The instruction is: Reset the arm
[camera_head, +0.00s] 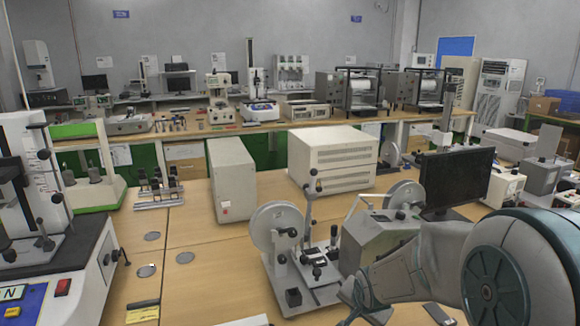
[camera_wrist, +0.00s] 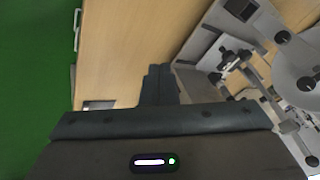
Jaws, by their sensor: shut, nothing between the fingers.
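My gripper (camera_wrist: 158,82) shows in the wrist view with its dark fingers together and nothing between them. It is over the edge of a wooden workbench (camera_wrist: 130,45). A grey test device with a round disc (camera_wrist: 300,75) is to its right in that view. In the head view my arm comes in from the lower right, in front of the bench, and hides part of it. The gripper itself is not clearly visible in the head view.
On the wooden bench (camera_head: 190,220) stand a beige box (camera_head: 232,178), a larger vented cabinet (camera_head: 333,158), a disc tester (camera_head: 277,228) and a black monitor (camera_head: 456,180). A white machine (camera_head: 18,190) is at left. Bare bench top lies at front centre. Green floor (camera_wrist: 35,70) shows beside the bench.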

